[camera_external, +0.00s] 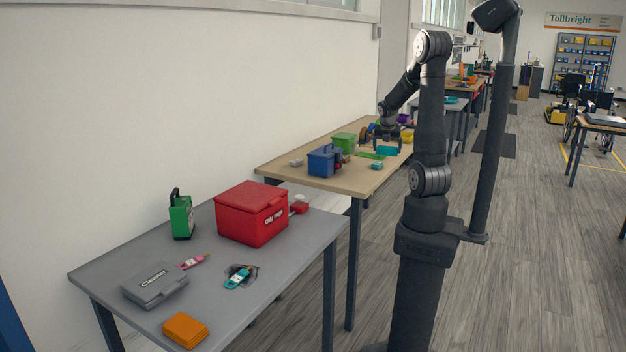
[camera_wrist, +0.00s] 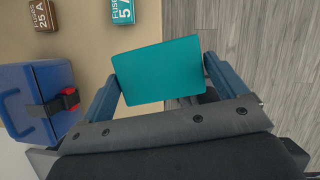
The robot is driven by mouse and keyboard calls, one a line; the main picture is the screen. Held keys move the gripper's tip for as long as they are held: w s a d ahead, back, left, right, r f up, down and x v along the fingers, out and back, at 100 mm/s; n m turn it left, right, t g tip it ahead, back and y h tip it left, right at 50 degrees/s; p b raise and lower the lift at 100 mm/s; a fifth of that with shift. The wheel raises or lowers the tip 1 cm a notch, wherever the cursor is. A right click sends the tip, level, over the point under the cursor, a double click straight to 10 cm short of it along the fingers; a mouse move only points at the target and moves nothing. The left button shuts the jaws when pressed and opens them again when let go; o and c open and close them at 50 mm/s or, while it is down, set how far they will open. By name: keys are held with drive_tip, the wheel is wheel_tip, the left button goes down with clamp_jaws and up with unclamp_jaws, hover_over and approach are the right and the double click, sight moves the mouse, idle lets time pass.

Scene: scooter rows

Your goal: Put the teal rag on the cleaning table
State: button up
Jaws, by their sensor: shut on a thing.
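The teal rag (camera_wrist: 160,72) is a flat teal rectangle held between the two fingers of my gripper (camera_wrist: 162,84) in the wrist view. My gripper is shut on it. In the external view, my gripper (camera_external: 388,141) holds the teal rag (camera_external: 387,151) above the right side of the wood-topped table (camera_external: 285,163). A grey table (camera_external: 215,270) in front bears a red box (camera_external: 252,213) with white lettering and a grey case (camera_external: 154,286). No label shows which table is the cleaning table.
A blue box (camera_external: 324,160), a green box (camera_external: 343,142) and small coloured items are on the wood-topped table. The wrist view shows the blue box (camera_wrist: 30,100) at left and a teal fuse box (camera_wrist: 122,10) above. An orange block (camera_external: 185,330) lies near the grey table's front edge.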

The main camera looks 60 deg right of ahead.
drive_tip(key=r, duration=0.4)
drive_tip(key=shift+w+a+r, duration=0.2)
drive_tip(key=shift+w+r, duration=0.1)
drive_tip(key=shift+w, duration=0.05)
drive_tip(key=w+a+m+g+y, duration=0.2)
drive_tip(key=w+a+m+g, duration=0.3)
drive_tip(key=w+a+m, duration=1.45)
drive_tip(key=w+a+m+y, duration=0.2)
drive_tip(key=a+m, duration=0.1)
drive_tip(key=a, duration=1.1)
drive_tip(key=w+a+m+y, duration=0.1)
drive_tip(key=w+a+m, duration=0.2)
drive_tip(key=a, duration=1.2)
drive_tip(key=w+a+m+y, duration=0.2)
drive_tip(key=w+a+m, duration=0.1)
drive_tip(key=a, duration=1.2)
drive_tip(key=shift+r+m+t+y, duration=0.15)
drive_tip(key=shift+m+t+y, duration=0.15)
drive_tip(key=shift+m+t, duration=0.15)
drive_tip(key=s+a+m+t+y, duration=0.1)
drive_tip(key=s+a+m, duration=0.4)
drive_tip(key=a, duration=0.8)
drive_tip(key=m+t, duration=0.2)
drive_tip(key=m, duration=0.2)
hover_over(219, 318)
drive_tip(key=d, duration=0.2)
drive_tip(key=f, duration=1.6)
drive_tip(key=shift+a+f, duration=0.1)
drive_tip(key=shift+a, duration=0.1)
drive_tip(key=shift+f, duration=2)
